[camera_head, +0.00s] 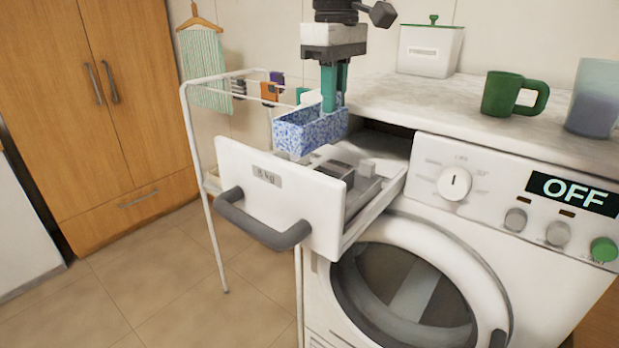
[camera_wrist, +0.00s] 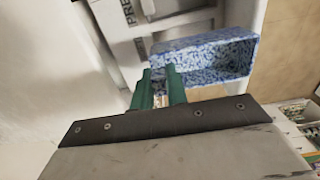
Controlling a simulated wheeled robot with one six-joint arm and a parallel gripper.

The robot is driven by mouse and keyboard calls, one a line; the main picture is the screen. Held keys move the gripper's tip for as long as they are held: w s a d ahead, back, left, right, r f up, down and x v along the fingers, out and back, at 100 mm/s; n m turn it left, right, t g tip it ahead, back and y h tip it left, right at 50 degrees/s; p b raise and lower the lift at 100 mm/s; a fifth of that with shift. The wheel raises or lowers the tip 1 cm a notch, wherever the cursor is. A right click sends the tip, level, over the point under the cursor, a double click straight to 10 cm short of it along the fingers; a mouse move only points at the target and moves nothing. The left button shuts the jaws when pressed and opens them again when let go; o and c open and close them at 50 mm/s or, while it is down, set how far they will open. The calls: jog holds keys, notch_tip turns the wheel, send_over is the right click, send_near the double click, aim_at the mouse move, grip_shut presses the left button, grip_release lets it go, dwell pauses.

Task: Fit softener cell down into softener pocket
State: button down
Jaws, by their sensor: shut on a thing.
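The softener cell is a blue-and-white speckled open box (camera_head: 308,130). My gripper (camera_head: 334,100), with green fingers, is shut on its right end and holds it above the open drawer. In the wrist view the cell (camera_wrist: 212,58) shows its hollow inside, beyond my gripper (camera_wrist: 160,85). The drawer (camera_head: 290,195) of the washing machine is pulled out, with a grey handle in front. Grey compartments (camera_head: 362,185) show inside it, below and to the right of the cell. I cannot tell which is the softener pocket. Raised letters reading "PRE" (camera_wrist: 128,12) show in the wrist view.
The washing machine (camera_head: 440,200) has a marble top (camera_head: 440,105) with a green mug (camera_head: 512,95), a white lidded box (camera_head: 430,50) and a tumbler (camera_head: 595,95). A white drying rack (camera_head: 205,150) stands behind the drawer at left. The floor at front left is clear.

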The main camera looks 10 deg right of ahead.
jog(key=shift+w+a+f, duration=0.1)
jog(key=shift+w+f, duration=0.1)
jog(key=shift+f, duration=0.15)
notch_tip(320, 180, down, 10)
jog(key=shift+r, duration=0.2)
jog(key=shift+f, duration=0.15)
jog(key=c, duration=1.4)
grip_release()
